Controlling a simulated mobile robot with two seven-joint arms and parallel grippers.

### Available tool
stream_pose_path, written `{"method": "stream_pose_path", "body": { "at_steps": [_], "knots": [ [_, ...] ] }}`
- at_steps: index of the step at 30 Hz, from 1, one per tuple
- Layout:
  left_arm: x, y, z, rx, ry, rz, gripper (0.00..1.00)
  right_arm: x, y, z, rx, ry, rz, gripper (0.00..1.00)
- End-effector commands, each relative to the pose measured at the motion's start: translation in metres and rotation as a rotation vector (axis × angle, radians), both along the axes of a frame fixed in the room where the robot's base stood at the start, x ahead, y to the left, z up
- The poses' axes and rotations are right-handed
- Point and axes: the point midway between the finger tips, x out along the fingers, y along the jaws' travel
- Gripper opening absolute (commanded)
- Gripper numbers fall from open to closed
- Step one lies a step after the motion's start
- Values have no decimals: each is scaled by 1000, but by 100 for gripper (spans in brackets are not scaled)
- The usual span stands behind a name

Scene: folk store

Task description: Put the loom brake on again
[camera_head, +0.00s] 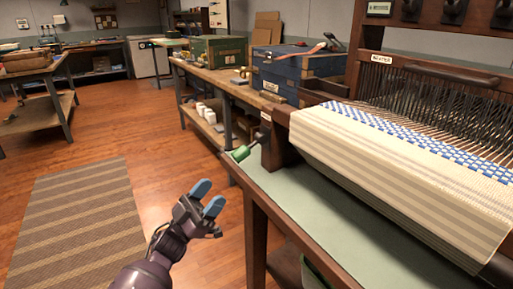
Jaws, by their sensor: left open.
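The loom (280,145) stands at the right on a green-topped table, with striped cream cloth (390,175) over its front beam. A lever with a green handle (241,153), which looks like the brake, sticks out from the loom's left side, low and near the table's corner. Its pivot end is partly in shadow, and I cannot tell its setting. My left gripper (208,197) has blue fingertips and is open and empty. It is over the floor, left of the table, below and a little left of the green handle in the picture, apart from it. My right gripper is out of view.
The table's green top (300,201) and its dark wooden edge lie right of my left gripper. Behind stands a workbench (225,78) with a green box (217,52) and blue chest (285,75). A striped rug (78,220) lies on open floor at left.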

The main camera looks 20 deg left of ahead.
Motion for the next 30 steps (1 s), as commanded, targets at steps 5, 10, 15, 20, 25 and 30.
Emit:
{"method": "stream_pose_path", "body": {
  "at_steps": [5,10,15,20,25,30],
  "knots": [
    [10,-2,11,-4,-18,-22,57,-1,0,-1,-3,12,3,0],
    [18,-10,22,-3,-19,-22,57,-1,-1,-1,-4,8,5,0],
    [34,-24,42,-4,-19,-22,57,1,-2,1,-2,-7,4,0],
    [48,-37,61,-3,-19,-20,57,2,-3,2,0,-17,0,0],
    [59,-46,75,-3,-18,-20,57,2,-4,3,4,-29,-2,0],
    [65,-51,83,-3,-17,-21,57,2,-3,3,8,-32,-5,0]
  ]
}}
